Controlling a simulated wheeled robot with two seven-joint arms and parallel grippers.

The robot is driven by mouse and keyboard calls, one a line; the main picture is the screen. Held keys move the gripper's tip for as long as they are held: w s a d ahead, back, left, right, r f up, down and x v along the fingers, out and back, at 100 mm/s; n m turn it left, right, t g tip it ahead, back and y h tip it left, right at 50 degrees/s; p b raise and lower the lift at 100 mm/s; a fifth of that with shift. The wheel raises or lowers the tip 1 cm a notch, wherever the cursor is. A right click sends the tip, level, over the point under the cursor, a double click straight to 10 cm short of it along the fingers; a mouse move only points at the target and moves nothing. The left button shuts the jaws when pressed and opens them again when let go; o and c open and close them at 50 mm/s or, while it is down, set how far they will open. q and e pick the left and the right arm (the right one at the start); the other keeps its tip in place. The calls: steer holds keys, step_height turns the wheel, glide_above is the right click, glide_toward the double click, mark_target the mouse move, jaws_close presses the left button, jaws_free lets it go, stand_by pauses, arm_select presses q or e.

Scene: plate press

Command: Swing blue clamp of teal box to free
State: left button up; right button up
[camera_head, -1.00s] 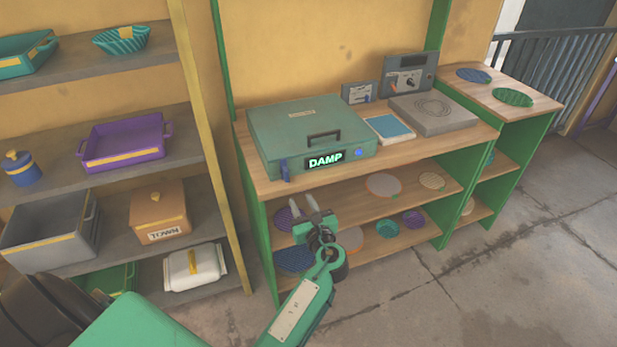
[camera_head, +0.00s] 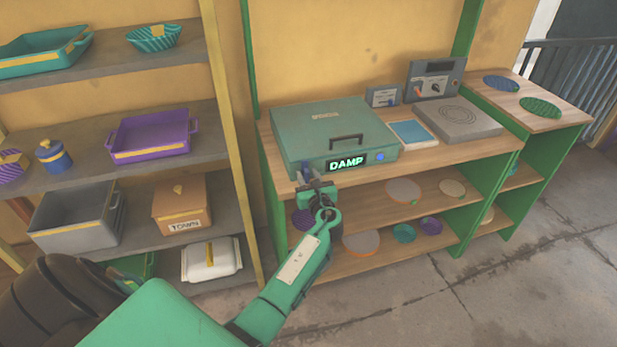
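The teal box (camera_head: 325,120) is a flat lidded press with a dark handle on top, a lit "DAMP" display and a blue button on its front. It sits closed on the wooden bench top. Its blue clamp (camera_head: 307,168) is at the front left corner, small and partly covered by my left gripper. My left gripper (camera_head: 309,178) is right at the clamp, with its fingers pointing up toward it. The fingers are dark and small here, so I cannot tell whether they are open, shut or touching the clamp. My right gripper is not in view.
The bench top (camera_head: 400,160) also holds a blue-topped pad (camera_head: 413,133), a grey plate unit (camera_head: 457,120) and a control box (camera_head: 436,79). A grey shelf rack with a purple tray (camera_head: 150,136) stands left. Floor is clear at right.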

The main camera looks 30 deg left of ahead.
arm_select(q)
steer(key=shift+c, duration=0.4)
jaws_close()
